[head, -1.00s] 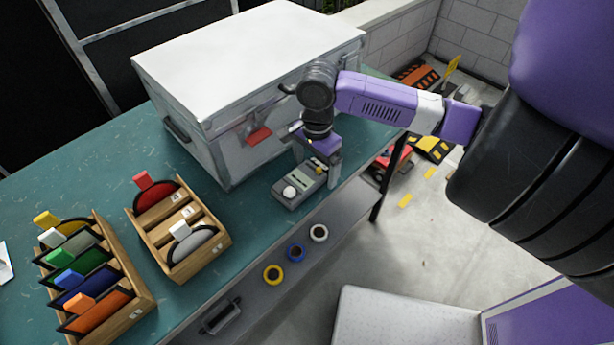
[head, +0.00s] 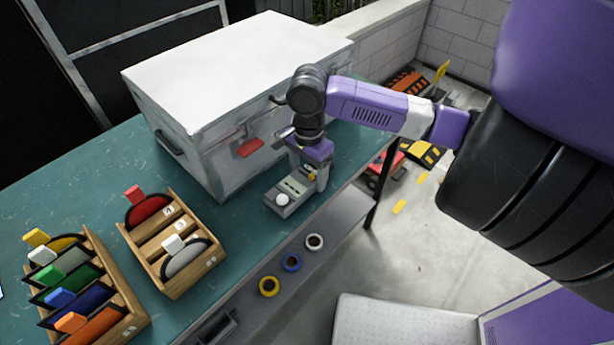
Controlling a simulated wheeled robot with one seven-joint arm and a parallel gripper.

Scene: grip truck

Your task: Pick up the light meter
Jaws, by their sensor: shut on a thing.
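The light meter (head: 287,197) is a grey box-shaped device with a white dome at its near end and a small display. It is at the right front part of the teal table, in front of the white case. My gripper (head: 309,182) points down over its far end, with a finger on each side, and is shut on the light meter. The far end of the meter is partly hidden by the gripper. I cannot tell whether the meter touches the table or is slightly above it.
A large white case (head: 240,75) stands close behind my gripper. Two wooden racks (head: 160,262) (head: 128,317) with coloured tabbed discs stand at the left. Tape rolls (head: 292,262) lie on a lower shelf. The teal table (head: 232,235) is bare between rack and meter.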

